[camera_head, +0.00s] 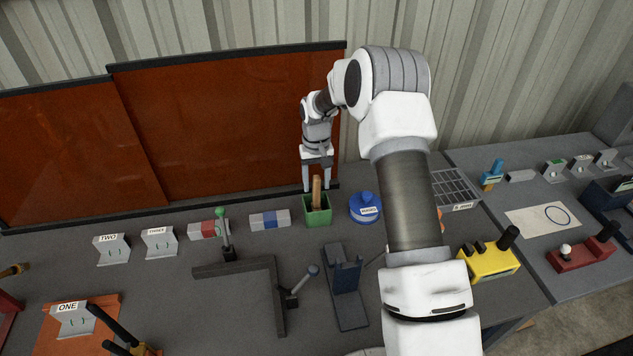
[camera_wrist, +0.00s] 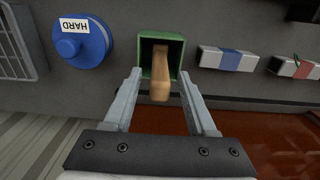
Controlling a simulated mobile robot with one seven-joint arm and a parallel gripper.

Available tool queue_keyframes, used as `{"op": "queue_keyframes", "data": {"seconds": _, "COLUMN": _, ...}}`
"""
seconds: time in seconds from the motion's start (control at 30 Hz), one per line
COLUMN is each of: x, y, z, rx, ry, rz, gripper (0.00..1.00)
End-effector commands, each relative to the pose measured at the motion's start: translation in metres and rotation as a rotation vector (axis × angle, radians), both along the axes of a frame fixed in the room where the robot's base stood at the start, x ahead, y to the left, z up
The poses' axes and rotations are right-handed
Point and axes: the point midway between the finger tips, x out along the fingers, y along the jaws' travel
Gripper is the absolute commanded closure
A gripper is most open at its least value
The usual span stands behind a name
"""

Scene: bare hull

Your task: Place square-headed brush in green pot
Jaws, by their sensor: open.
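The green pot (camera_head: 318,217) stands on the grey bench near the orange panel. The brush (camera_head: 316,190) is upright in the pot, its wooden handle sticking out of the top; its head is hidden inside, so its shape cannot be seen. In the wrist view the handle (camera_wrist: 161,80) leans out of the green pot (camera_wrist: 147,50) toward the camera. My gripper (camera_head: 317,188) is open just above the pot, its fingers on either side of the handle and apart from it. The gripper also shows in the wrist view (camera_wrist: 165,85).
A blue round container (camera_head: 365,209) labelled HARD stands right of the pot. A grey block with a blue band (camera_head: 270,220) lies left of it. A green-knobbed lever (camera_head: 222,230), a dark blue stand (camera_head: 346,285) and a yellow box (camera_head: 489,262) are nearer.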

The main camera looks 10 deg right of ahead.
Motion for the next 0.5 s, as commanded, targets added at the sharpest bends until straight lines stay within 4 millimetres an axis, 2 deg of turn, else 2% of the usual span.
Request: {"op": "queue_keyframes", "data": {"seconds": 0.5, "x": 0.002, "y": 0.0, "z": 0.1, "rx": 0.0, "ry": -0.004, "rz": 0.0, "gripper": 0.43}}
